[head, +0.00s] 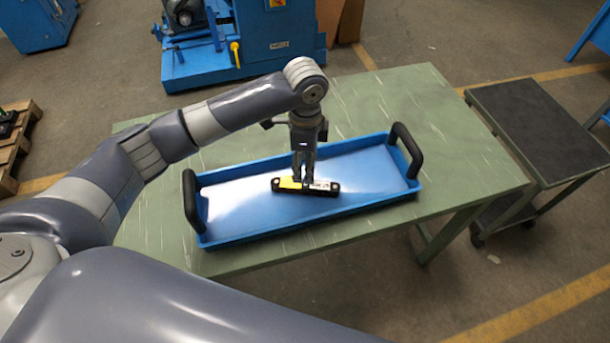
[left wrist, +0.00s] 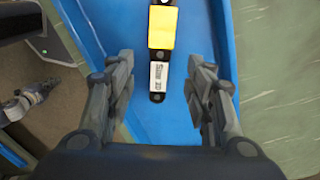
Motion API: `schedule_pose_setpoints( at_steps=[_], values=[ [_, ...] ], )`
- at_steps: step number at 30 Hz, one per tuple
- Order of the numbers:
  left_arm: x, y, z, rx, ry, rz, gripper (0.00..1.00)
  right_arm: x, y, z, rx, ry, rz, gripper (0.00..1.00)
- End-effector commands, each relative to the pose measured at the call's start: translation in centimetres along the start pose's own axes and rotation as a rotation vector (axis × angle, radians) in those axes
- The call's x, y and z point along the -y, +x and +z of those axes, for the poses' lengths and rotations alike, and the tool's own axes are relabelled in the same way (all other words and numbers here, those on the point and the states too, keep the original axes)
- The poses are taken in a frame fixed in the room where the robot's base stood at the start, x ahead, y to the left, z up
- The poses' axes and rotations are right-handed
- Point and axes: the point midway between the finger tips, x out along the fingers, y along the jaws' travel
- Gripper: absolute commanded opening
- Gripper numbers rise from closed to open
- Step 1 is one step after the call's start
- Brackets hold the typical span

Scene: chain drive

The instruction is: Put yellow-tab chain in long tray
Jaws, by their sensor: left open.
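The yellow-tab chain (head: 306,187) is a short dark piece with a yellow tab and a white printed label. It lies in the long blue tray (head: 230,237), near its middle. The chain also shows in the left wrist view (left wrist: 160,52), with its yellow tab toward the top and its label below. My left gripper (head: 304,180) points down over the chain. In the left wrist view its two fingers (left wrist: 160,90) are spread apart on either side of the chain's label end, with gaps between. The fingers hide a little of the chain in the head view. My right gripper is not in view.
The tray has two black handles (head: 408,148) and stands on a green table (head: 450,150). A dark-topped cart (head: 535,125) stands to the right of the table. A blue machine (head: 270,40) is behind it. A wooden pallet (head: 15,150) is at the left edge.

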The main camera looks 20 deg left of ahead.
Motion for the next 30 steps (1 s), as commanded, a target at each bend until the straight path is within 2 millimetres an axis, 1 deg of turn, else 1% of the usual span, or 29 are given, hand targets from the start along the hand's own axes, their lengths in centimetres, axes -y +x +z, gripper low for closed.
schedule_pose_setpoints(
  at_steps=[1,3,6,9,13,26,30],
  values=[
    [0.1,-1.0,0.0,-0.002,0.001,-0.003,0.48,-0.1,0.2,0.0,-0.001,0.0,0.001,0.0],
    [0.1,-2.1,0.0,-0.001,0.001,-0.003,0.48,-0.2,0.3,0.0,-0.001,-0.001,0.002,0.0],
    [0.0,-3.3,0.0,-0.001,0.0,-0.001,0.48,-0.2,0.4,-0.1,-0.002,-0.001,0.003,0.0],
    [0.0,-3.9,0.0,0.001,0.0,0.0,0.48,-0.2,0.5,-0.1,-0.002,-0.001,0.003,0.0],
    [0.0,-4.2,0.0,0.0,0.0,0.0,0.48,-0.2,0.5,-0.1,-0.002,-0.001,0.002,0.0],
    [0.0,-4.2,0.0,0.0,0.001,0.001,0.48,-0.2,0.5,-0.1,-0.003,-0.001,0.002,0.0],
    [-0.1,-4.1,0.0,0.001,0.001,0.002,0.48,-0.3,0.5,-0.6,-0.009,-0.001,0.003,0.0]
  ],
)
